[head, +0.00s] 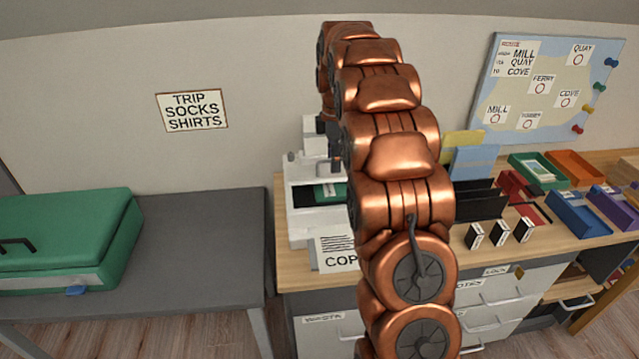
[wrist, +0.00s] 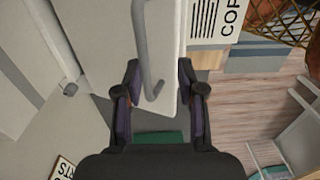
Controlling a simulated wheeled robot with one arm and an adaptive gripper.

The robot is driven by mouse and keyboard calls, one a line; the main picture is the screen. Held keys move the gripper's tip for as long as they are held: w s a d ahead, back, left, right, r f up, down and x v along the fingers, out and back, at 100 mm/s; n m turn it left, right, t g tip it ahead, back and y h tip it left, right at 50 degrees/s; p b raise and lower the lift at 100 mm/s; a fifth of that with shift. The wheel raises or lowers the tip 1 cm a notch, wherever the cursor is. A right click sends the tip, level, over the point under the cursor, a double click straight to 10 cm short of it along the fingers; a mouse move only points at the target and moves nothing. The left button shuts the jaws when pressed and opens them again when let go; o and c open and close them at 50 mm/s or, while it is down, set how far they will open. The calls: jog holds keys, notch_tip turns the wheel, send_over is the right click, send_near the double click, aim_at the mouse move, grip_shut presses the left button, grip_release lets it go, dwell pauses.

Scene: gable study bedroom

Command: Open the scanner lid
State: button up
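The white scanner (head: 302,228) stands at the left end of the wooden desk, partly hidden behind my arm. A green item (head: 328,193) shows in its dark opening, so the lid appears raised, though its angle is unclear. In the wrist view a white panel, seemingly the lid (wrist: 170,50), carries a grey bar handle (wrist: 140,45). My gripper (wrist: 157,82) is open, with its fingers on either side of the panel's end and the handle's bent end. I cannot tell whether either finger touches. In the head view my arm hides most of the gripper.
A paper sign reading "COP" (head: 337,254) is at the scanner's front. Small black-and-white boxes (head: 499,233) and coloured trays (head: 578,214) fill the desk to the right. A green case (head: 65,235) lies on the grey table (head: 205,245) at left, whose right part is clear.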

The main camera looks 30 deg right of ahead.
jog(key=r, duration=0.3)
jog(key=shift+a+r+b, duration=0.15)
jog(key=shift+a+b, duration=0.05)
jog(key=shift+b, duration=0.15)
jog(key=s+a+r+m, duration=0.3)
jog(key=s+a+m, duration=0.2)
jog(key=s+a, duration=0.7)
jog(key=shift+s+a+r+m+g, duration=0.2)
jog(key=shift+s+m+g, duration=0.05)
jog(key=shift+m+g, duration=0.05)
dwell(0.5)
